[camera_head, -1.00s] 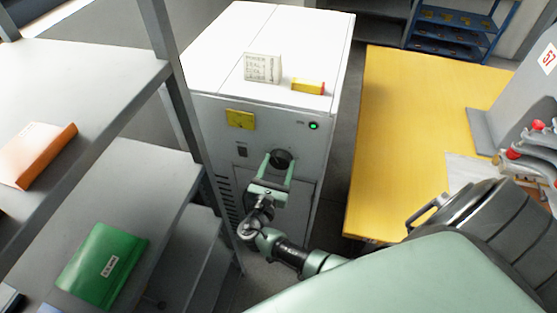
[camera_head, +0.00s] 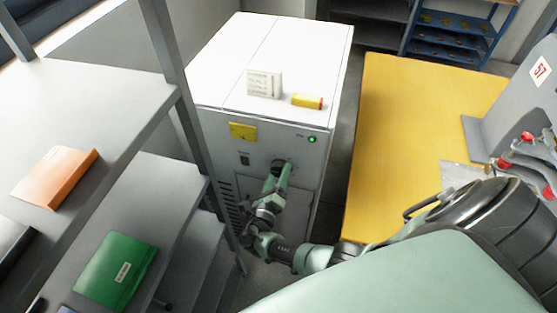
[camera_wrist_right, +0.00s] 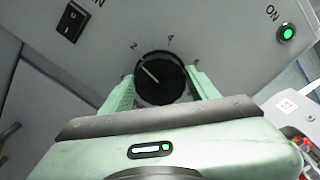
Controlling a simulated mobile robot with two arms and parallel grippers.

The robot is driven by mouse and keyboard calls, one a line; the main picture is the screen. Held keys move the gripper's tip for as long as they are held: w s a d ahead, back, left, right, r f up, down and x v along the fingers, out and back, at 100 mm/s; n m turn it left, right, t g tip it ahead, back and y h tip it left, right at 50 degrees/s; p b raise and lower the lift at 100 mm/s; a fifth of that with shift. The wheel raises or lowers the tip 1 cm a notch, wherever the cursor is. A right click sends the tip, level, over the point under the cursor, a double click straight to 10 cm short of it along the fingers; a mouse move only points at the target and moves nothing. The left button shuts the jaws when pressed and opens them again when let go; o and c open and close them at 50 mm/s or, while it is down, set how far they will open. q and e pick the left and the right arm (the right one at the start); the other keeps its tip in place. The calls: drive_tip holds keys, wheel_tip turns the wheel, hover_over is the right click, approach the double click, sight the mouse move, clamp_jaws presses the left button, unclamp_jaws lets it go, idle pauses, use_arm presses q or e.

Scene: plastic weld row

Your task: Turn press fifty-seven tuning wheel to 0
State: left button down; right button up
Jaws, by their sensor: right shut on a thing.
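The tuning wheel is a round black knob (camera_wrist_right: 160,80) with a white pointer line, on the front of a white-topped grey cabinet (camera_head: 215,125). In the right wrist view the pointer aims up and left, just below the printed 2; a 4 stands further right. My right gripper (camera_head: 282,168) reaches the knob in the head view and mostly covers it. In the wrist view its pale green fingers (camera_wrist_right: 162,90) lie on either side of the knob, shut on it. My left gripper is not in view.
A black switch (camera_wrist_right: 72,20) and a lit green lamp (camera_wrist_right: 287,33) flank the knob. A card (camera_head: 264,84) and a yellow-red block (camera_head: 307,101) lie on the cabinet.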

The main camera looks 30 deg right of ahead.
drive_tip(key=n+p, duration=0.1)
drive_tip(key=n, duration=0.3)
drive_tip(key=shift+n, duration=0.4)
drive_tip(key=n, duration=0.5)
drive_tip(key=shift+f+p, duration=0.15)
drive_tip(key=shift+p, duration=0.15)
drive_tip(key=shift+n, duration=0.3)
drive_tip(key=o, duration=1.4)
drive_tip(key=shift+c, duration=0.2)
drive_tip(key=v, duration=0.8)
drive_tip(key=shift+b, duration=0.3)
